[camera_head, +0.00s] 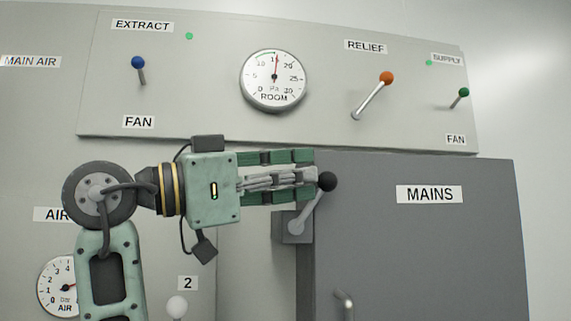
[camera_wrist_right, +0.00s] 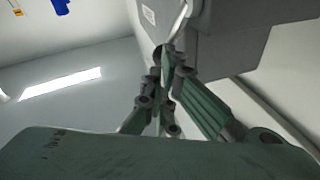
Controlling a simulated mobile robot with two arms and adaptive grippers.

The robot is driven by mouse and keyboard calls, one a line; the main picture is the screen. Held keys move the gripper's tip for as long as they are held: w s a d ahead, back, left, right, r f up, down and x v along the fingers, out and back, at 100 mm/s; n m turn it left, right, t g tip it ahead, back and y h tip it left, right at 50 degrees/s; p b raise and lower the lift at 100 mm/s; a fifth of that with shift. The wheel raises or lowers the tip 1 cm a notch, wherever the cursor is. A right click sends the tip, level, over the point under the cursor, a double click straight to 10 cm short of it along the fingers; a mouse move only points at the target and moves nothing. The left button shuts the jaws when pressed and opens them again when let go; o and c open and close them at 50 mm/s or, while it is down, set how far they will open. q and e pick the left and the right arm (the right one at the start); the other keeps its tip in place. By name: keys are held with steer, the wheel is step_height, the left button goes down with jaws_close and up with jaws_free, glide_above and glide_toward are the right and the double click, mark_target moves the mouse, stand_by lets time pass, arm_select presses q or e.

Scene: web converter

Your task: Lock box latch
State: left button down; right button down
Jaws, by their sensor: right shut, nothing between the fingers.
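The box latch is a grey metal lever (camera_head: 309,211) with a black ball knob (camera_head: 327,182), mounted on a grey block at the left edge of the dark grey MAINS box (camera_head: 420,245). The lever tilts up and to the right. My right gripper (camera_head: 312,180) is shut and empty, its green fingers pointing right, with the tips at the left side of the knob. I cannot tell whether they touch it. In the right wrist view the fingers (camera_wrist_right: 165,72) come together close to the metal lever (camera_wrist_right: 180,20). My left gripper is not in view.
Above is a panel with a blue-knobbed EXTRACT lever (camera_head: 138,64), a ROOM gauge (camera_head: 273,80), an orange-knobbed RELIEF lever (camera_head: 386,79) and a green-knobbed SUPPLY lever (camera_head: 463,93). A door handle (camera_head: 344,305) sticks out low on the MAINS box. A white knob (camera_head: 177,306) is at lower left.

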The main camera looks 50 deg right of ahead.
mark_target(328, 186)
steer(key=shift+s+d+r+y, duration=0.15)
steer(key=shift+s+d+y, duration=0.1)
steer(key=shift+y, duration=0.15)
steer(key=shift+s+d+f, duration=0.25)
steer(key=shift+s+d, duration=0.05)
steer(key=shift+s+d+f+b, duration=0.25)
steer(key=shift+s+d+b, duration=0.1)
steer(key=shift+d, duration=0.1)
steer(key=shift+s+d+f+b, duration=0.25)
steer(key=shift+d+b, duration=0.1)
steer(key=shift+d, duration=0.1)
steer(key=shift+s+d+f+b, duration=0.15)
steer(key=shift+d+f+b, duration=0.1)
steer(key=shift+b, duration=0.15)
steer(key=shift+a+r, duration=0.1)
